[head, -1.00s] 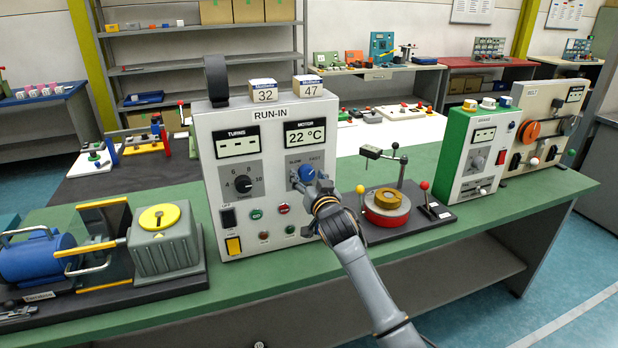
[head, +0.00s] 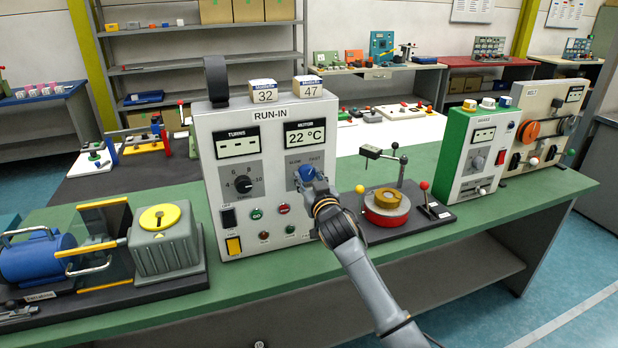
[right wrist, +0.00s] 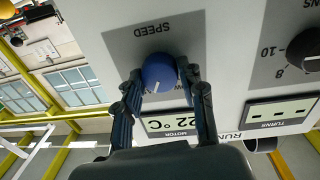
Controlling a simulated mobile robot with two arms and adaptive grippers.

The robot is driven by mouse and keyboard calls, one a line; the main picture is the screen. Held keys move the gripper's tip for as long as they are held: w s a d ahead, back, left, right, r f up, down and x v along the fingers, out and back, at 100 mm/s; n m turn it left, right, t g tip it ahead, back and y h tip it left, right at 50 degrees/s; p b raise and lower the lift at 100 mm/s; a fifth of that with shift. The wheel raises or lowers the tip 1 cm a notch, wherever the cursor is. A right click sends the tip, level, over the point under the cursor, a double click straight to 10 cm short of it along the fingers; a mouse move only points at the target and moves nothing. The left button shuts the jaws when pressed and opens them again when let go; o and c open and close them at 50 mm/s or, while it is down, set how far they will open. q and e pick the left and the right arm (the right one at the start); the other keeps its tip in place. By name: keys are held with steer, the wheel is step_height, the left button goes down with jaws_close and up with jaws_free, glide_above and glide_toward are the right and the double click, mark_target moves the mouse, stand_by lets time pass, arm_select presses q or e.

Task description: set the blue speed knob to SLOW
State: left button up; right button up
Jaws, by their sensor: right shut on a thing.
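The blue speed knob (head: 307,173) is on the front of the white RUN-IN panel (head: 211,160), under the display reading 22 °C. SLOW is printed at its upper left and FAST at its upper right. My right gripper (head: 309,183) is shut on the knob and hides its lower part in the head view. In the right wrist view the panel is upside down, and the gripper's fingers (right wrist: 160,76) sit on both sides of the knob (right wrist: 159,71). The knob's white mark points down and left there, toward the FAST side. My left gripper is not in view.
A black turns knob (head: 243,184) is left of the blue knob. Below are a green GO button (head: 256,214) and a red button (head: 283,208). A red round fixture (head: 387,214) with a post stands close right of my arm.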

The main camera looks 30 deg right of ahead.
steer(key=n, duration=0.7)
steer(key=shift+n+p, duration=0.3)
steer(key=shift+p, duration=0.05)
steer(key=n, duration=0.3)
steer(key=shift+n+t+y, duration=0.3)
steer(key=shift+n+t, duration=0.1)
steer(key=shift+d+n+p, duration=0.1)
steer(key=shift+n+p, duration=0.3)
steer(key=shift+n, duration=1.6)
steer(key=shift+f+y, duration=0.1)
steer(key=shift+y, duration=0.2)
steer(key=o, duration=1.2)
steer(key=v, duration=1.2)
